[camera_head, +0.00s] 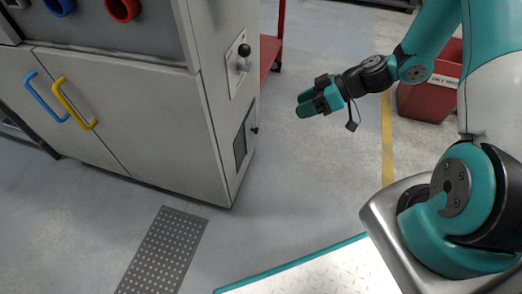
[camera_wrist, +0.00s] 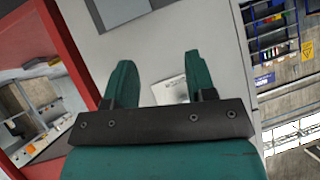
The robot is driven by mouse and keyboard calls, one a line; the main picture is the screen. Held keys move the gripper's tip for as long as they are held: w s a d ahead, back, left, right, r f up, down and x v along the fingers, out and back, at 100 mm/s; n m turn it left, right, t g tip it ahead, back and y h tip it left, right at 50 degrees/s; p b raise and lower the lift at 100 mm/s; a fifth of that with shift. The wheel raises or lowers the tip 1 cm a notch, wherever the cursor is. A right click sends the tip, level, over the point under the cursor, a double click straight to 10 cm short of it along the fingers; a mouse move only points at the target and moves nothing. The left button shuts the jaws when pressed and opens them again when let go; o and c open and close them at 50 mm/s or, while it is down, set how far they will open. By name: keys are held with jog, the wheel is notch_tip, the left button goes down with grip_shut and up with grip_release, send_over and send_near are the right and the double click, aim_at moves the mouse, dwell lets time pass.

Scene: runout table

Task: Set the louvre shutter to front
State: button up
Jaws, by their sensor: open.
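The louvre shutter appears to be the dark panel (camera_head: 239,147) low on the side of the pale cabinet, with a small dark knob (camera_head: 255,130) at its right edge. Its slats are too small to make out. My gripper (camera_head: 305,103) is to the right of the cabinet, apart from it, and points left towards its side. In the wrist view my gripper (camera_wrist: 159,62) is open, with nothing between its two green fingers. Beyond the fingers is a pale grey surface with a white plate (camera_wrist: 170,90), partly hidden by the gripper.
A ball-knobbed lever (camera_head: 243,57) stands on a plate above the shutter. The cabinet front has blue (camera_head: 45,97) and yellow (camera_head: 74,103) handles. A red stand (camera_head: 270,52) is behind the cabinet, and a red bin (camera_head: 428,98) is behind my arm. Floor between is clear.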

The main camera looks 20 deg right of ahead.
aim_at(254, 130)
jog(key=d+f+t+b, duration=0.3)
jog(key=d+f, duration=0.1)
jog(key=f, duration=0.6)
jog(key=w+b+x, duration=0.1)
jog(key=b+x, duration=0.6)
jog(key=x, duration=1)
jog(key=shift+w+r+t+y, duration=0.2)
jog(key=shift+t+y, duration=0.1)
jog(key=shift+a, duration=0.15)
